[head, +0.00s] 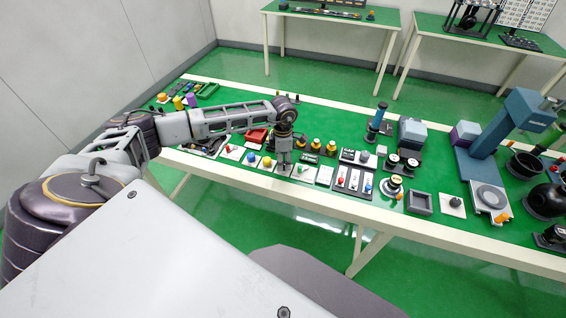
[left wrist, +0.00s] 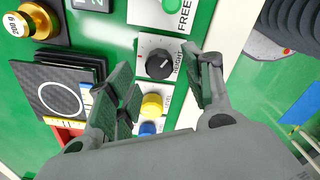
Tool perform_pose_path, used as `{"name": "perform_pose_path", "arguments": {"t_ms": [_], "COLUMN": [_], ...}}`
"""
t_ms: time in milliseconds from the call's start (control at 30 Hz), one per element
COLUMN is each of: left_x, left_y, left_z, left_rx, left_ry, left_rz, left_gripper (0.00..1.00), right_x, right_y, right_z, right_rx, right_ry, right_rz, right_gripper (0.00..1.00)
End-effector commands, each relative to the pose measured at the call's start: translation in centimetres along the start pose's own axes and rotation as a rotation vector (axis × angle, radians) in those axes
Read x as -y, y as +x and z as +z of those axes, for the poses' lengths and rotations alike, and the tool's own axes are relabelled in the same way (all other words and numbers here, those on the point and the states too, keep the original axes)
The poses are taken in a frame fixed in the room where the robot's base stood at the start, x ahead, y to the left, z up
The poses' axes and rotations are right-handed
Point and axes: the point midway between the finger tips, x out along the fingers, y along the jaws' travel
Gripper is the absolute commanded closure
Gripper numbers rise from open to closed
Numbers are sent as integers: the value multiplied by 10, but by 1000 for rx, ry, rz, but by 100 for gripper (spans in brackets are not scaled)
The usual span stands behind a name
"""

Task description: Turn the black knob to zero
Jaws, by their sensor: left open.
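The black knob (left wrist: 159,66) sits on a white plate (left wrist: 146,43) marked HEIGHT in the left wrist view. It is round, with a pale pointer line and tick marks around it. My left gripper (left wrist: 164,86) is open, with one finger on each side of the picture's middle. The knob shows between and slightly beyond the fingertips, and nothing is held. In the head view my left gripper (head: 284,168) points down over the near edge of the green table, and it hides the knob there. I cannot tell the exact height gap. My right gripper is not in view.
A yellow button (left wrist: 152,105) and a blue button (left wrist: 147,128) lie close beside the knob. A plate marked FREE (left wrist: 165,14) is on its other side. The green table (head: 330,128) is crowded with panels, switches and a blue-grey stand (head: 490,140).

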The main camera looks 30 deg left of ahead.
Motion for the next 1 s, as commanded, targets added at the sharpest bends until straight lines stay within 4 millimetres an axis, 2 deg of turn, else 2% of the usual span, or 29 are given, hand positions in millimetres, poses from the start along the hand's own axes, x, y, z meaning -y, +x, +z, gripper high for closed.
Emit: {"name": "perform_pose_path", "arguments": {"t_ms": [233,633,900,1000], "left_x": [0,0,0,0], "left_y": [20,24,24,24], "left_z": [0,0,0,0], "left_rx": [0,1,1,1], "left_ry": [1,1,1,0], "left_rz": [-1,0,0,0], "left_gripper": [49,50,85,94], "right_x": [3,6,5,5], "right_y": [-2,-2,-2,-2], "right_z": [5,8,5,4], "right_rx": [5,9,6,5], "right_ry": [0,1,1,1], "right_rz": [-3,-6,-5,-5], "right_gripper": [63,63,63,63]}}
